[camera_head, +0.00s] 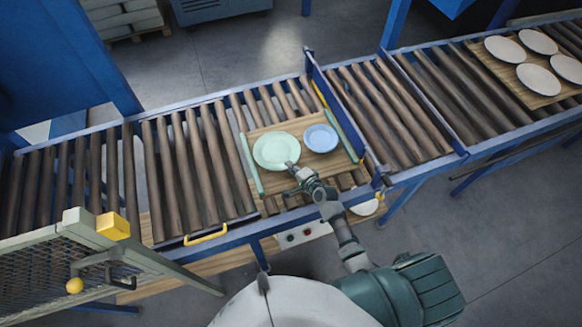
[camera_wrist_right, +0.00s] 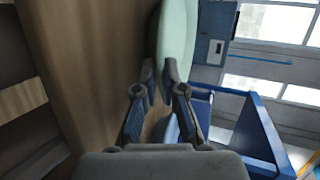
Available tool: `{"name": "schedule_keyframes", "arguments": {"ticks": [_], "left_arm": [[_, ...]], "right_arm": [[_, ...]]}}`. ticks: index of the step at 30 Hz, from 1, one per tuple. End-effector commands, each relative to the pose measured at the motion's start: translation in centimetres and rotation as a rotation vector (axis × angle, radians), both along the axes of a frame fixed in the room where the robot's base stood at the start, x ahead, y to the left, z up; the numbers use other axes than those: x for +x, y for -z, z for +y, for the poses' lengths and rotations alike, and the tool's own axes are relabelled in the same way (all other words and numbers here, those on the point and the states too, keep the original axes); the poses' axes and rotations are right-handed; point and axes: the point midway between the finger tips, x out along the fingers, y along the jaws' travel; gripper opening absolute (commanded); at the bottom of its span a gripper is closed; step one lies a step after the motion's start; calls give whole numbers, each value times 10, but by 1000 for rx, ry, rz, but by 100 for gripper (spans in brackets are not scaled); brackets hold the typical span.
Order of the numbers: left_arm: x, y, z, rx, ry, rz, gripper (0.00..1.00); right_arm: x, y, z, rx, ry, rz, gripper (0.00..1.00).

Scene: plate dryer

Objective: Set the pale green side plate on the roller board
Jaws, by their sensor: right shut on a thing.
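The pale green side plate (camera_head: 272,152) is over the left part of the wooden roller board (camera_head: 326,169), left of a smaller blue plate (camera_head: 320,138). My right gripper (camera_head: 294,180) is shut on the near rim of the green plate. In the right wrist view the plate (camera_wrist_right: 178,40) is seen nearly edge-on at the fingertips (camera_wrist_right: 162,75), beside the brown board surface (camera_wrist_right: 85,70). I cannot tell whether the plate's underside touches the board. My left gripper is not in view.
The board has green rails at both ends and sits on a roller conveyor (camera_head: 205,150). A blue upright frame (camera_head: 318,82) stands just right of it. Another board (camera_head: 482,68) with several pale plates is at the far right. A pale plate (camera_head: 366,208) partly shows below the conveyor edge.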

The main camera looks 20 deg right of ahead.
Motion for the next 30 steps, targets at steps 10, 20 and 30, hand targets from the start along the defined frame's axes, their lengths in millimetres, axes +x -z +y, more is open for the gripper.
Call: {"name": "schedule_keyframes", "arguments": {"ticks": [10, 20, 30], "left_arm": [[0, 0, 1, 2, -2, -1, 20], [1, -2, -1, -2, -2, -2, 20], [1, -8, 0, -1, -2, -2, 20]], "right_arm": [[0, 1, 0, 0, 0, 0, 34], [-9, -4, -2, -2, 0, 0, 34], [-73, -30, -24, -1, 0, 1, 34]]}}
